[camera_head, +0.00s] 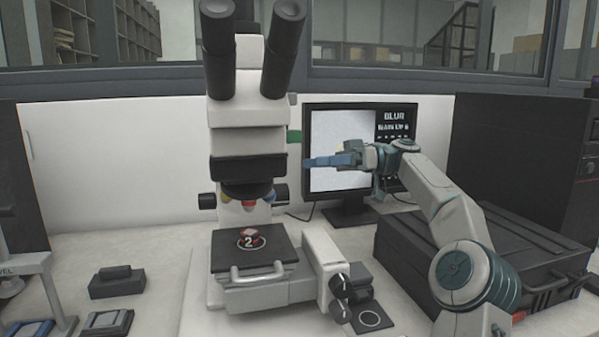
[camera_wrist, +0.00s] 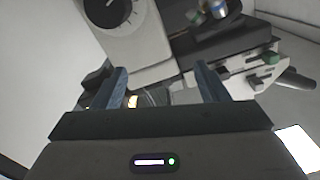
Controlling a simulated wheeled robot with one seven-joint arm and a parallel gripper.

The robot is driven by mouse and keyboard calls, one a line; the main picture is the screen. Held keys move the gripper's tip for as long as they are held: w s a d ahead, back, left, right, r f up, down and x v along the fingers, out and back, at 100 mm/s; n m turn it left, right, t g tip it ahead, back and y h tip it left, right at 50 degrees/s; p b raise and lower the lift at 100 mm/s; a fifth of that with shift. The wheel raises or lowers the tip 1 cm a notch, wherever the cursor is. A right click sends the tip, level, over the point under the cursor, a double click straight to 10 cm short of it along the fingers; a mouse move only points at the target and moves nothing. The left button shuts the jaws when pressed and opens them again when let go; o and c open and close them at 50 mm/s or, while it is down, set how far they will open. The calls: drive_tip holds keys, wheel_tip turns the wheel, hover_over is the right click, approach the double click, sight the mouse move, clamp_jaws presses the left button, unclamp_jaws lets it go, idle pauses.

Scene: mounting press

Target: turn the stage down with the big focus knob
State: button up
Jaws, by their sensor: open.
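The microscope (camera_head: 248,115) stands at the centre of the head view, its dark stage (camera_head: 235,258) low in front with a small red-marked piece and a "2" on it. A dark round knob (camera_head: 280,193) sticks out on the right of its column. Two more dark knobs (camera_head: 340,285) sit on the white block right of the stage. I cannot tell for sure which is the big focus knob. My gripper (camera_head: 308,162) is above and right of the column knob, blue fingers pointing left, holding nothing. In the wrist view, my gripper (camera_wrist: 162,80) has its fingers wide apart, with microscope parts beyond.
A monitor (camera_head: 335,180) with "BLUR" on its screen stands behind my gripper. A large dark case (camera_head: 520,250) lies at the right, near my arm. Small dark devices (camera_head: 117,283) are at the left. The bench behind the stage is partly clear.

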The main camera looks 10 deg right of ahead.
drive_tip(key=s+d+r, duration=0.2)
drive_tip(key=d+r+p, duration=0.1)
drive_tip(key=d, duration=0.1)
drive_tip(key=shift+s+d, duration=0.1)
drive_tip(key=shift+s, duration=0.3)
drive_tip(key=shift+d, duration=0.1)
